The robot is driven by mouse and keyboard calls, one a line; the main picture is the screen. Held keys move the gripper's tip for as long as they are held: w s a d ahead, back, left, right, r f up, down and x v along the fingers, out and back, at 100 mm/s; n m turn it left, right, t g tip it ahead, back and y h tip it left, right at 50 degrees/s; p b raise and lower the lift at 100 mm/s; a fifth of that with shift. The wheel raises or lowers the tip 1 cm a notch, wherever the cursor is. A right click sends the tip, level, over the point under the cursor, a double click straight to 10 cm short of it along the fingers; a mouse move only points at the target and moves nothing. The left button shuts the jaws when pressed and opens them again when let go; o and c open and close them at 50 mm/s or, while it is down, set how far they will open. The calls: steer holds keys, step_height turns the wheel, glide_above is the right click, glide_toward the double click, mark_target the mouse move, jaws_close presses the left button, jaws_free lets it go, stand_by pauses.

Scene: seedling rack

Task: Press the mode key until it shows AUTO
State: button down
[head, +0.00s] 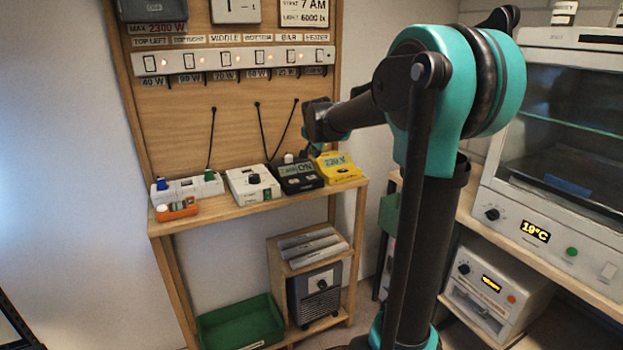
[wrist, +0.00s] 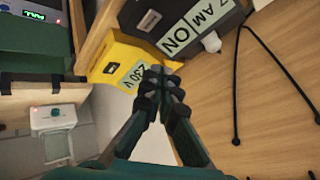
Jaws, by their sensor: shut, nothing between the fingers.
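A black timer (head: 301,184) stands on the wooden shelf. Its pale display (wrist: 188,30) reads ON with AM beside it in the wrist view. A small light-coloured patch (wrist: 150,19) shows on its face; I cannot tell whether it is the mode key. My gripper (wrist: 166,78) is shut and empty. In the wrist view its tips appear beside the yellow meter (wrist: 113,60) and below the timer. In the head view my gripper (head: 316,148) is above the back of the shelf, near the timer and the meter; contact cannot be told.
A white box with a dark knob (head: 252,185) stands left of the timer. Black cables (head: 211,137) hang on the wooden back panel (head: 180,115). A row of lit switches (head: 232,58) is above. Cabinets stand at right.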

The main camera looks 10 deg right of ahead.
mark_target(312, 178)
steer(key=w+r, duration=0.2)
steer(key=shift+w+a+m, duration=0.3)
steer(key=shift+w+a, duration=0.05)
steer(key=shift+f, duration=0.2)
steer(key=shift+f, duration=4.25)
steer(key=shift+f, duration=0.2)
steer(key=shift+f, duration=0.2)
steer(key=shift+f, duration=0.35)
steer(key=shift+r, duration=0.75)
